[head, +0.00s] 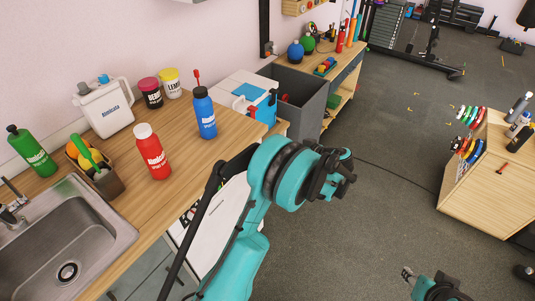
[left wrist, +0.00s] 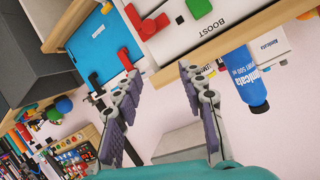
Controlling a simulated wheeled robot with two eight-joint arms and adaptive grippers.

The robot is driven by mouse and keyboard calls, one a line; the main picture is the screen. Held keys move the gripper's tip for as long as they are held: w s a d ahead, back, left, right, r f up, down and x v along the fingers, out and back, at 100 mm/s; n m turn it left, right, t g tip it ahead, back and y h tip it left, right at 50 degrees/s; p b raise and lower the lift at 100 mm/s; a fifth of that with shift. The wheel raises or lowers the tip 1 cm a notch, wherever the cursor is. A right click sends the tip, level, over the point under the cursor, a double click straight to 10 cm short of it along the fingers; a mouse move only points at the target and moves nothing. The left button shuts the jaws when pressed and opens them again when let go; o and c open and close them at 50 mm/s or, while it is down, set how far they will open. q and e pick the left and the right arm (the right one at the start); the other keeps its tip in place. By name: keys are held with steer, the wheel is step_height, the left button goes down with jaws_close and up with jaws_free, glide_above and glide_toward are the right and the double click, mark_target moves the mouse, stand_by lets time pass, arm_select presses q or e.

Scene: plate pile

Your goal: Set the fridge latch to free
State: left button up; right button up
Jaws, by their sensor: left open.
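My left gripper (left wrist: 158,72) is open and empty in the left wrist view, its two fingers apart. It also shows in the head view (head: 335,176) as a dark shape at the end of the teal arm, beyond the counter edge. Past the fingers is a white panel (left wrist: 205,38) marked BOOST, with a red lever (left wrist: 150,23) and a green square. I cannot tell whether this lever is the fridge latch. A white door (head: 222,218) under the counter is partly hidden by my left arm. My right gripper (head: 408,274) is at the lower right, small and unclear.
A wooden counter (head: 185,160) holds a red bottle (head: 152,152), a blue bottle (head: 204,115) and a sink (head: 60,240). A blue box (head: 262,100) stands near a grey bin (head: 302,100). A wooden cabinet (head: 475,190) is at right. Floor between is open.

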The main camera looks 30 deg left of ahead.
arm_select(q)
step_height(320, 180, down, 7)
steer(key=n+g+y, duration=0.1)
steer(key=n+y, duration=0.3)
steer(key=n, duration=0.1)
steer(key=a+f+b, duration=0.1)
steer(key=a+b, duration=0.1)
steer(key=a, duration=0.5)
steer(key=shift+w+f+n+g+y, duration=0.15)
steer(key=shift+w+n+g+y, duration=0.15)
steer(key=shift+w+n, duration=0.1)
steer(key=shift+d, duration=0.1)
jaws_close()
